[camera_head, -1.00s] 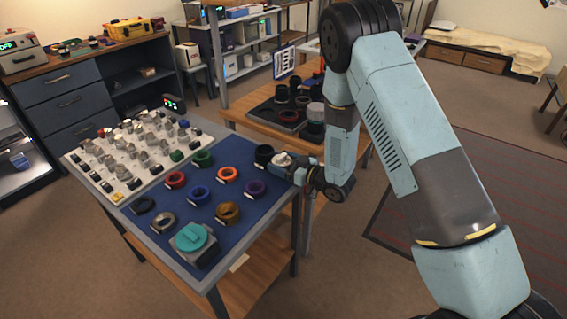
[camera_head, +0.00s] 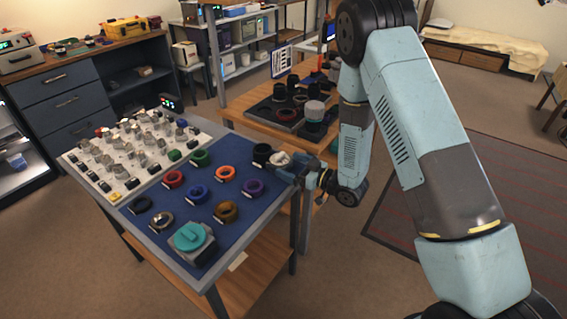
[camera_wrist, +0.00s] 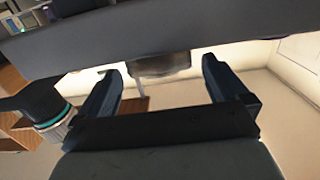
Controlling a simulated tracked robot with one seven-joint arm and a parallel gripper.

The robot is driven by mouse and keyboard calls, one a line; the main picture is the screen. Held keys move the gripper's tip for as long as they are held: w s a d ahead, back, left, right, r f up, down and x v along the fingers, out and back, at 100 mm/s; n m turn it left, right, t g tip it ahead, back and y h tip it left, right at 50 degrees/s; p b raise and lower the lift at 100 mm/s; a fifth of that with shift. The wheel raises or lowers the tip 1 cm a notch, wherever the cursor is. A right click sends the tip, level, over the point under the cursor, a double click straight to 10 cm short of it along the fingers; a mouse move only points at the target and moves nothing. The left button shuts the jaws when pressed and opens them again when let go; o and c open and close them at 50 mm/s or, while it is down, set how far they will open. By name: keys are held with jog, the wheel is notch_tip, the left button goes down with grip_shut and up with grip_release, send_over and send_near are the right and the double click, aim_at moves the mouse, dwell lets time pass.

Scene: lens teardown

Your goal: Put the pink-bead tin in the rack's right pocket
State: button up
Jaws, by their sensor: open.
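I make out no pink-bead tin and no rack with pockets in either view. My gripper (camera_head: 290,166) is at the right edge of the blue mat (camera_head: 170,215) in the head view, beside a small whitish piece (camera_head: 279,159) and a black ring (camera_head: 262,154). Whether it touches the whitish piece I cannot tell. In the wrist view my gripper (camera_wrist: 160,75) has its two fingers wide apart. A grey rounded part (camera_wrist: 160,65) shows between and beyond them, under a broad dark bar (camera_wrist: 90,45). Nothing is clearly held.
Several coloured rings, such as an orange one (camera_head: 226,173), lie on the mat. A teal-topped block (camera_head: 192,240) stands at the front. A white board (camera_head: 100,150) holds many small parts. A wooden bench (camera_head: 240,105) behind carries dark lens parts.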

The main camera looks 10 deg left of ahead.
jog(key=v, duration=0.7)
jog(key=shift+d, duration=0.15)
jog(key=shift+r, duration=0.1)
